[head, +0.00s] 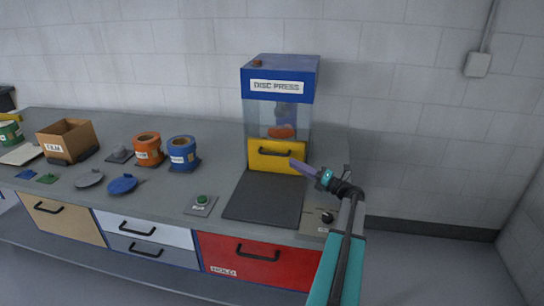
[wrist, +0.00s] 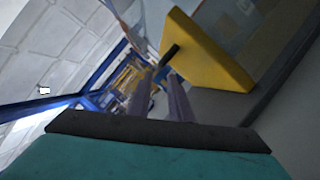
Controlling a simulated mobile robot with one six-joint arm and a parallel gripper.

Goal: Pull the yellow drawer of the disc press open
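The disc press (head: 280,85) is a blue-framed box with a clear chamber, standing at the back of the counter. Its yellow drawer (head: 261,165) sits at the bottom of its front and has a dark bar handle (head: 275,153). My gripper (head: 294,162) is at the right part of the drawer front, its purple fingers pointing left. In the wrist view, the fingers (wrist: 161,76) stand apart with a gap between them and nothing held. The yellow drawer (wrist: 208,58) is just beyond them, and its dark handle (wrist: 169,54) lies near the fingertips; contact cannot be told.
A dark mat (head: 262,197) lies bare before the press. Orange (head: 148,150) and blue rolls (head: 182,153), discs and a cardboard box (head: 68,140) stand further left. A red drawer (head: 255,262) is below.

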